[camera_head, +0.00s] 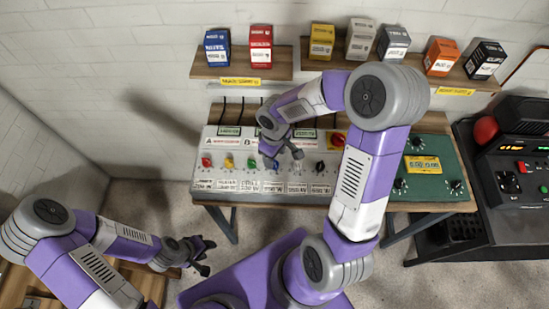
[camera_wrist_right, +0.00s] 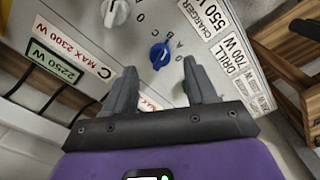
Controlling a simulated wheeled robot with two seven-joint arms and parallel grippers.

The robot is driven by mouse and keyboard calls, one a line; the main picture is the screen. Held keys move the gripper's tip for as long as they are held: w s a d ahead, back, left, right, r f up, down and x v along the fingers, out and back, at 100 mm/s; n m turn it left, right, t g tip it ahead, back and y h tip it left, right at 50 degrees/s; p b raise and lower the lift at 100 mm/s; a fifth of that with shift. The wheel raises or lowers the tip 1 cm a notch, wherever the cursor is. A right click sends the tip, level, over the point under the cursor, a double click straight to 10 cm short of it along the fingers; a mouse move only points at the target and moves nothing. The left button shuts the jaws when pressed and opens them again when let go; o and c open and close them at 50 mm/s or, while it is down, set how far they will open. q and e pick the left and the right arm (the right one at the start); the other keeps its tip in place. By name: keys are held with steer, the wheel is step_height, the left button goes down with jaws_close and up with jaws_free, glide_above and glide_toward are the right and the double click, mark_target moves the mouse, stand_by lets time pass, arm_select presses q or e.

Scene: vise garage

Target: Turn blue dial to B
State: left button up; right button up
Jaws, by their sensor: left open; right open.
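The blue dial (camera_wrist_right: 160,55) sits on the light grey panel (camera_wrist_right: 85,15) with small letters A, B, C and 0 beside it. Which mark it points at is too small to tell. In the head view the blue dial (camera_head: 275,164) shows just by my right gripper (camera_head: 284,160). That gripper also shows in the right wrist view (camera_wrist_right: 158,72), open and empty. The dial appears between and just beyond its fingertips, with no visible contact. My left gripper (camera_head: 208,257) is open and empty, low over the floor at the left, away from the panel.
A white dial (camera_wrist_right: 116,11) and a partly hidden green dial (camera_wrist_right: 185,86) flank the blue one. Red (camera_head: 206,162) and yellow (camera_head: 229,162) dials are further left. A red knob (camera_head: 338,139) and a green panel (camera_head: 440,165) are to the right. Shelves with boxes hang above.

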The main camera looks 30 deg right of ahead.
arm_select(q)
steer(key=shift+r, duration=0.35)
arm_select(e)
steer(key=shift+r, duration=1.9)
